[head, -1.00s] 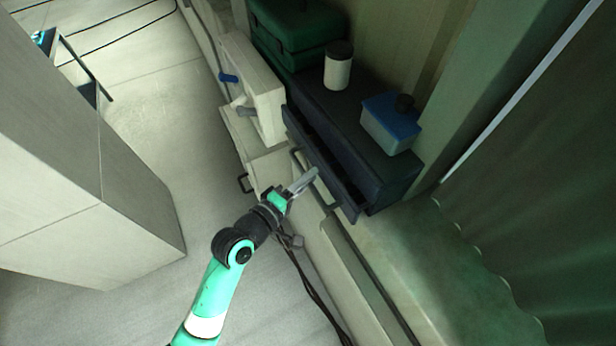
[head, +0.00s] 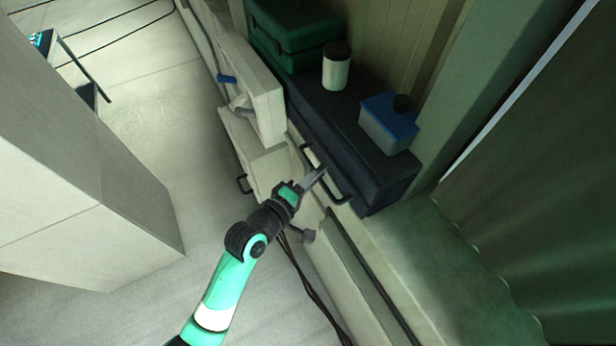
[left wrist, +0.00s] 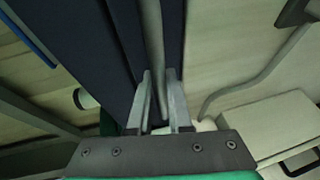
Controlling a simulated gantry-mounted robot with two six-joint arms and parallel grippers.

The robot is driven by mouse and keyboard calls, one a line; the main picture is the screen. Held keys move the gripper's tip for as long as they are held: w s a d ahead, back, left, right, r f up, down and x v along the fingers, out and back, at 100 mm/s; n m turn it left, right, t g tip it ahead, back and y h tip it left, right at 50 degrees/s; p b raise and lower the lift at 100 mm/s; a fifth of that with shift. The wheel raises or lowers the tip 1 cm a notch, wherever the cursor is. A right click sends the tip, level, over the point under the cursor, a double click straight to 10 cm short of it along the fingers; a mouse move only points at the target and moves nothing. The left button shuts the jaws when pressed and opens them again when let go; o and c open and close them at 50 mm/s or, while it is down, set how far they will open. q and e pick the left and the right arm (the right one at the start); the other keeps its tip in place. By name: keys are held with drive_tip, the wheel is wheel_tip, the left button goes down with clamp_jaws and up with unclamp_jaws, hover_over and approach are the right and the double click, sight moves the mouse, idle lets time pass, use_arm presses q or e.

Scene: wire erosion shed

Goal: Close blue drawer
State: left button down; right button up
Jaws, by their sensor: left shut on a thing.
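The dark blue drawer unit (head: 374,180) sits on a pale counter against the wall. In the head view its drawer front (head: 309,137) stands nearly flush with the body, and no open interior shows. My left gripper (head: 321,171) is at the drawer front, shut on the drawer handle (head: 340,194). In the left wrist view the grey handle bar (left wrist: 152,40) runs between the two fingers (left wrist: 160,105), with dark blue surfaces on both sides. My right gripper is in neither view.
A white jar (head: 337,70) and a blue-lidded container (head: 389,124) stand on the drawer unit. A green case (head: 295,35) is behind it at the left. A pale machine box (head: 257,85) stands beside it. Open floor lies to the left.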

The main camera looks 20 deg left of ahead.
use_arm(q)
drive_tip(key=shift+w+d, duration=0.2)
drive_tip(key=c, duration=1.3)
unclamp_jaws()
drive_tip(key=shift+f, duration=0.1)
drive_tip(key=o, duration=0.5)
drive_tip(key=shift+c, duration=0.2)
drive_tip(key=v, duration=1.1)
drive_tip(key=shift+s, duration=0.25)
drive_tip(key=shift+a, duration=0.1)
